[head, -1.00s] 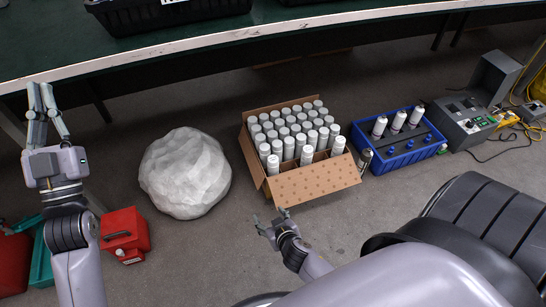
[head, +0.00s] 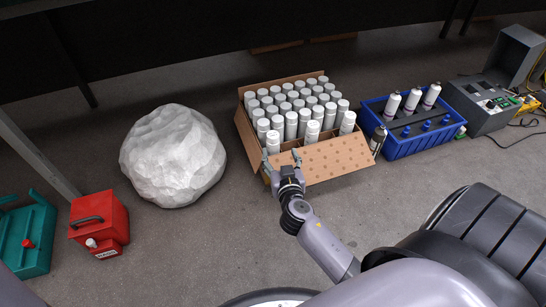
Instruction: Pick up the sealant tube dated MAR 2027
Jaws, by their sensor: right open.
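Many white tubes or canisters stand upright in an open cardboard box (head: 335,160) on the floor; no dates are legible, so I cannot tell which is the one dated MAR 2027. My right gripper (head: 282,156) is open at the box's front left, its fingers by the near flap and below the front row of white tubes (head: 291,124). It holds nothing that I can see. Several white containers (head: 411,101) stand in a blue crate (head: 411,146) right of the box. A darker can (head: 377,141) stands between box and crate. My left gripper is out of view.
A grey case (head: 490,103) with cables is at right. The floor before the box is partly clear.

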